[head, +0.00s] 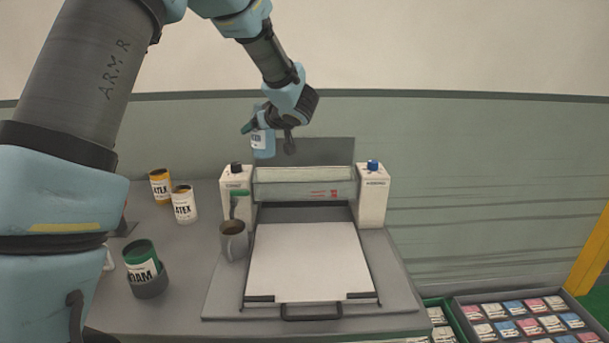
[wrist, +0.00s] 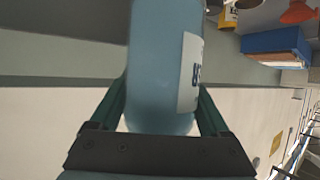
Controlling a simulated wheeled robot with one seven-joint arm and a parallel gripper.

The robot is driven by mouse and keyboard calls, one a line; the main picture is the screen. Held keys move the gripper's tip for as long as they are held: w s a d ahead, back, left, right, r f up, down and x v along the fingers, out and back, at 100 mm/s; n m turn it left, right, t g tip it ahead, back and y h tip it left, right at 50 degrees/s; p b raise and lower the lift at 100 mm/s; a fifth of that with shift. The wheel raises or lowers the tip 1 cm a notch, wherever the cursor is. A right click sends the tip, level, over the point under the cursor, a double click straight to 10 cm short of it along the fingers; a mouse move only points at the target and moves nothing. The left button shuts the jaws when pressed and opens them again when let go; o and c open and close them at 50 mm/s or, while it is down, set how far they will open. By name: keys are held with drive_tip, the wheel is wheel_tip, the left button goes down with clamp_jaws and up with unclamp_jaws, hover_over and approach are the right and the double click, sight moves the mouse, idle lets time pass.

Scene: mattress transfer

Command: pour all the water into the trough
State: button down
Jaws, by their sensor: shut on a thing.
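My gripper (head: 262,121) is shut on a blue bottle (head: 263,144) with a white label. The bottle hangs about upright in the air, above and behind the left post of the machine. The wrist view also shows the bottle (wrist: 160,60) between the gripper's fingers (wrist: 162,105). I cannot see the water in it. A long, pale, see-through trough-like part (head: 300,190) spans between two white posts (head: 236,190) (head: 373,195). The bottle is apart from it. I cannot tell whether the trough holds any liquid.
A grey mug (head: 234,247) with something in it stands by the left post. Orange (head: 160,190) and white (head: 184,209) cans and a green foam can (head: 141,257) stand on the left. A white sheet (head: 309,262) lies in front. Crates of small packs (head: 520,322) sit lower right.

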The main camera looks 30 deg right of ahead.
drive_tip(key=shift+d+r, duration=0.15)
drive_tip(key=shift+s+d+r+m+y+p, duration=0.15)
drive_tip(key=shift+m+y+p, duration=0.15)
drive_tip(key=shift+m, duration=0.2)
drive_tip(key=shift+d+r+m+t+y, duration=0.15)
drive_tip(key=shift+d+m+t+y, duration=0.2)
drive_tip(key=shift+m+t+y, duration=0.25)
drive_tip(key=shift+s+d+r+m+t+y+b, duration=0.15)
drive_tip(key=shift+d+m+t+y+b, duration=0.45)
drive_tip(key=shift+m, duration=0.4)
drive_tip(key=shift+d+m, duration=0.15)
drive_tip(key=shift+m, duration=0.15)
drive_tip(key=shift+r+m+t+y, duration=0.4)
drive_tip(key=shift+r+m, duration=0.15)
drive_tip(key=shift+m, duration=0.05)
drive_tip(key=shift+a+f+m+t+y+b, duration=0.1)
drive_tip(key=shift+f+m+t+y+b, duration=0.25)
drive_tip(key=shift+m+b, duration=0.4)
drive_tip(key=shift+a+f+m+t+y+b, duration=0.15)
drive_tip(key=shift+m+t+b, duration=0.3)
drive_tip(key=shift+m+b, duration=0.3)
idle(0.7)
drive_tip(key=shift+r+m+t, duration=0.25)
drive_tip(key=shift+m+t, duration=0.15)
drive_tip(key=shift+m, duration=0.3)
idle(1.1)
drive_tip(key=shift+d+m, duration=0.3)
drive_tip(key=shift+m, duration=0.1)
idle(0.5)
